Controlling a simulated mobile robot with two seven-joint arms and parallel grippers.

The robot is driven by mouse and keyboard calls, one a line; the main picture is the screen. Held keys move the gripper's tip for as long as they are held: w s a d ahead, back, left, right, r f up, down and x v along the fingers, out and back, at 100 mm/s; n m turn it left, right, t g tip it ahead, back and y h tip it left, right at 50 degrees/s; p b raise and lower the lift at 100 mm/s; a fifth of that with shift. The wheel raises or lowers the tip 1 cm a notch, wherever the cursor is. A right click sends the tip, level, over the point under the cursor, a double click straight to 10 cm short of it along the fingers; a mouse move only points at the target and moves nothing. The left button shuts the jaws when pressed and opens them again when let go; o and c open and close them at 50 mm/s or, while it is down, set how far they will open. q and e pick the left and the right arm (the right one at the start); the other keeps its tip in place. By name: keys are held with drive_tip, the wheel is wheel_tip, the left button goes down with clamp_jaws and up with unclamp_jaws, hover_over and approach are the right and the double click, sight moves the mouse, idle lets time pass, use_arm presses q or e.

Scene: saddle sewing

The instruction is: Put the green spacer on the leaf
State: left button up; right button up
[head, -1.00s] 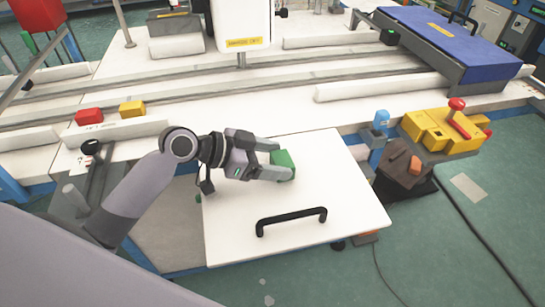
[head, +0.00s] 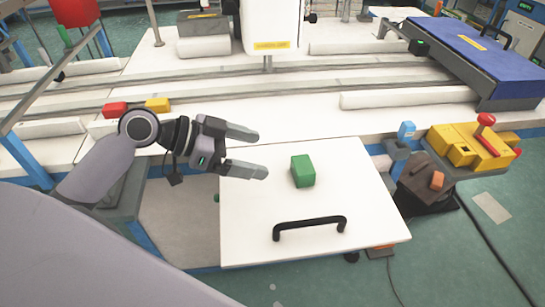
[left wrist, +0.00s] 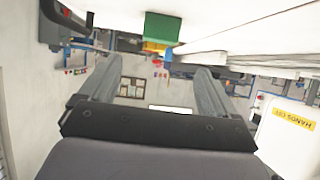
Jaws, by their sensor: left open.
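The green spacer (head: 303,171) is a small green block resting on the white leaf (head: 370,220), the flat panel with a black handle (head: 310,225). My left gripper (head: 262,154) is open and empty, to the left of the spacer and apart from it. In the left wrist view, the green spacer (left wrist: 162,27) shows at the top, beyond the open fingers of my left gripper (left wrist: 150,85). My right gripper is not in view.
A red block (head: 115,109) and a yellow block (head: 158,105) sit on the bench behind my left arm. A yellow box with a red lever (head: 470,148) stands right of the leaf. A blue-topped case (head: 490,60) is at the back right.

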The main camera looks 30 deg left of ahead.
use_arm(q)
drive_tip(key=shift+v, duration=1)
drive_tip(key=shift+s, duration=0.1)
